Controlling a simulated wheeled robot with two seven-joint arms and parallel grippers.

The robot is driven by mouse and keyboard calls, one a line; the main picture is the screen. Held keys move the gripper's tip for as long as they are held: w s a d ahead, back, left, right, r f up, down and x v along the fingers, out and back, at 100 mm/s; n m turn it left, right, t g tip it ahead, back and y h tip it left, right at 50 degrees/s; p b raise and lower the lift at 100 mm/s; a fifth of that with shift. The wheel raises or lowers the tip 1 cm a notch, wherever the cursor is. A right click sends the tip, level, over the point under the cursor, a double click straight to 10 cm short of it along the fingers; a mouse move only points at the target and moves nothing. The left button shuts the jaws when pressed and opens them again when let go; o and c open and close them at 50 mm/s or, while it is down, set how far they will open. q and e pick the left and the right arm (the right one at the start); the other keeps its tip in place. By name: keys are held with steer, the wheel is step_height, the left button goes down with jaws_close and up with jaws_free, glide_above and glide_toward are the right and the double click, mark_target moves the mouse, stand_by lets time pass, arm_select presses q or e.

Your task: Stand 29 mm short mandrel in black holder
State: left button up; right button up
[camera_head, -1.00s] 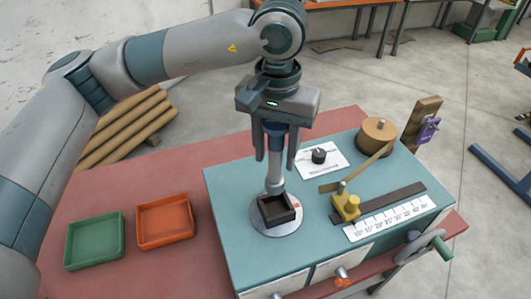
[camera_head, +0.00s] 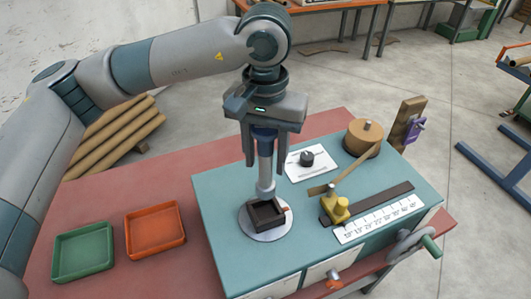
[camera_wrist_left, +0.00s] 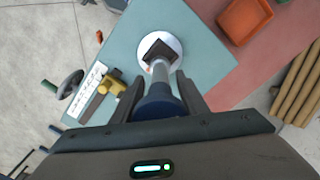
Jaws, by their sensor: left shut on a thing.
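My left gripper (camera_head: 266,158) points straight down and is shut on the mandrel (camera_head: 265,175), a pale grey cylinder with a dark blue upper part. The mandrel is upright, its foot at the rear side of the black holder (camera_head: 267,214). The holder is a square dark box on a round light plate (camera_head: 262,236). In the left wrist view the mandrel (camera_wrist_left: 161,72) runs from between the fingers toward the holder (camera_wrist_left: 158,47). I cannot tell whether its foot is inside the holder or just above it. My right gripper is not in view.
A teal bench top (camera_head: 225,262) carries a yellow stop (camera_head: 337,207), a white ruler (camera_head: 380,219), a white card with a black knob (camera_head: 306,159) and a wooden drum (camera_head: 363,138). Green (camera_head: 84,251) and orange (camera_head: 155,230) trays lie left on the red table. A hand crank (camera_head: 410,245) is at right front.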

mark_target(265, 185)
arm_select(q)
steer(key=shift+f, duration=1.6)
steer(key=shift+f+b, duration=0.35)
steer(key=shift+f, duration=0.35)
steer(key=shift+f+p, duration=0.35)
steer(key=shift+f, duration=0.45)
steer(key=shift+f+b, duration=0.7)
steer(key=shift+b, duration=0.2)
steer(key=shift+f+b, duration=0.55)
steer(key=shift+b, duration=0.2)
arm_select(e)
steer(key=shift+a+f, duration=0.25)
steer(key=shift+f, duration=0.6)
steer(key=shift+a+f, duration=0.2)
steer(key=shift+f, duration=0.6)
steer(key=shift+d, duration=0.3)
arm_select(q)
steer(key=o, duration=1.3)
